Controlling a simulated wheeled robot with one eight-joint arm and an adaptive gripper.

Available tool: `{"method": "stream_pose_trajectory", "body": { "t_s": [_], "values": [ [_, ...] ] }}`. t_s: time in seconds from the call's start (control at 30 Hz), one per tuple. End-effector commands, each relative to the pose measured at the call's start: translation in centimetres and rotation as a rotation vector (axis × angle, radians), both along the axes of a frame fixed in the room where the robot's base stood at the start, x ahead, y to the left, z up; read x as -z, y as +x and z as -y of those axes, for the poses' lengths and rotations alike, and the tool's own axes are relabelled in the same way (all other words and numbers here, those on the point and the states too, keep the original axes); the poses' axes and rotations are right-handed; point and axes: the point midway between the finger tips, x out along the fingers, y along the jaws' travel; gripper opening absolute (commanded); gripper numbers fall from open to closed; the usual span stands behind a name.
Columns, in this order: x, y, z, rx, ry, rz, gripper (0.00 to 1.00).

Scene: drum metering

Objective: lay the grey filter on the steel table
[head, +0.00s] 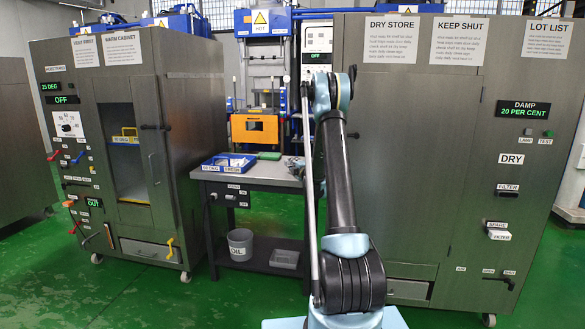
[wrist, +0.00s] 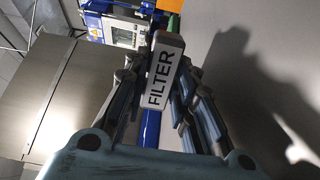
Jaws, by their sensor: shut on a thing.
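My gripper (wrist: 158,88) is shut on the grey filter (wrist: 165,62), a block with the word FILTER on its face, in the wrist view. The fingers press on it from both sides. In the head view my own arm hides the gripper and the filter. The steel table (head: 278,176) stands left of my arm in the head view, between the two big cabinets. Its top carries a blue tray (head: 228,163) at the back left and a green item (head: 269,155) at the back. The front right of the top looks bare.
The right cabinet (head: 410,120) stands behind my arm, with a slot marked FILTER (head: 508,190) and a pale block marked spare filter (head: 499,235). The warm cabinet (head: 180,120) stands left of the table. A bucket (head: 240,244) and a grey bin (head: 285,260) sit on the lower shelf.

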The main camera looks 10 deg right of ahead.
Motion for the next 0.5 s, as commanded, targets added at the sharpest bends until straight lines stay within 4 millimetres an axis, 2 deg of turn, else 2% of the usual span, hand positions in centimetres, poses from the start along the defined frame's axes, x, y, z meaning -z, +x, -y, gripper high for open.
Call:
{"method": "stream_pose_trajectory", "body": {
  "t_s": [0.5],
  "values": [
    [0.82, 0.01, 0.09, 0.001, 0.000, 0.000, 0.00]
  ]
}}
